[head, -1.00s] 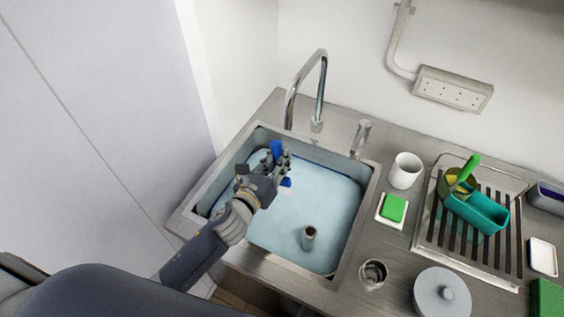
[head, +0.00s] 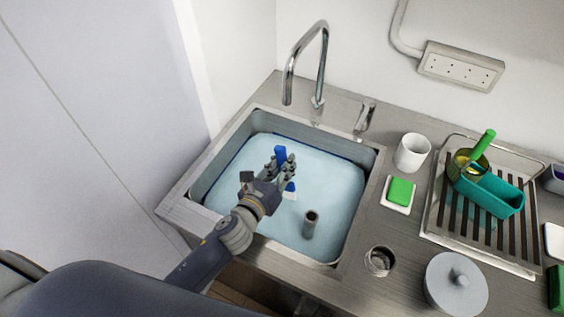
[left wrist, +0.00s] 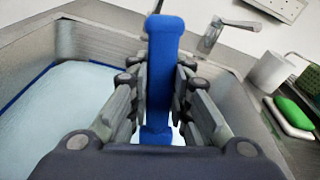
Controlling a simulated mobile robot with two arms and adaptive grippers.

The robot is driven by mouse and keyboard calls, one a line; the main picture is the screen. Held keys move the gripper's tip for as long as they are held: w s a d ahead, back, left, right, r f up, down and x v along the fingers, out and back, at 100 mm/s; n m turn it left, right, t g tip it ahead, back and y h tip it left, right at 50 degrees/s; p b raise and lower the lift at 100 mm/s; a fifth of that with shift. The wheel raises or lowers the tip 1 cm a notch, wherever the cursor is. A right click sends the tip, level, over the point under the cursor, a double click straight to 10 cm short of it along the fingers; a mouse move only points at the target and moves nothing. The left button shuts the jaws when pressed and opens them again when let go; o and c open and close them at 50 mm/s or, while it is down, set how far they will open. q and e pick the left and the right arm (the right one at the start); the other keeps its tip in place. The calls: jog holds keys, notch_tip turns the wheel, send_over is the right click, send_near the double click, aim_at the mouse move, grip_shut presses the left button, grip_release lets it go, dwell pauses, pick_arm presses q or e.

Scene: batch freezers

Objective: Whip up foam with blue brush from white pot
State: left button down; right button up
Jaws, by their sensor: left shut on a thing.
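My left gripper (head: 281,170) is over the sink (head: 374,170) and is shut on the blue brush (head: 280,153). In the left wrist view the brush's blue handle (left wrist: 165,60) stands up between the fingers of the gripper (left wrist: 160,95). A blue and white lower part of the brush shows below the fingers in the head view, close to the pale blue water (head: 335,190) in the sink. Whether the bristles touch the water I cannot tell. A white pot (head: 412,152) stands upright on the counter right of the sink. My right gripper is not in view.
A grey upright pipe (head: 310,224) stands in the water. The faucet (head: 318,65) rises behind the sink. A green sponge (head: 400,191), a glass (head: 380,261), a lidded grey pot (head: 456,283) and a drying rack (head: 437,222) with a teal holder (head: 492,193) fill the right.

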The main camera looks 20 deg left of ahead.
pick_arm(q)
jog(key=shift+s+d+f+b, duration=0.15)
jog(key=shift+d+f+b, duration=0.05)
jog(key=shift+f+b, duration=0.55)
jog(key=shift+s+d+f+b, duration=0.2)
jog(key=shift+f+b, duration=0.35)
jog(key=shift+f, duration=0.35)
jog(key=shift+s+d+f+b, duration=0.15)
jog(key=shift+f+b, duration=0.5)
jog(key=shift+f, duration=0.15)
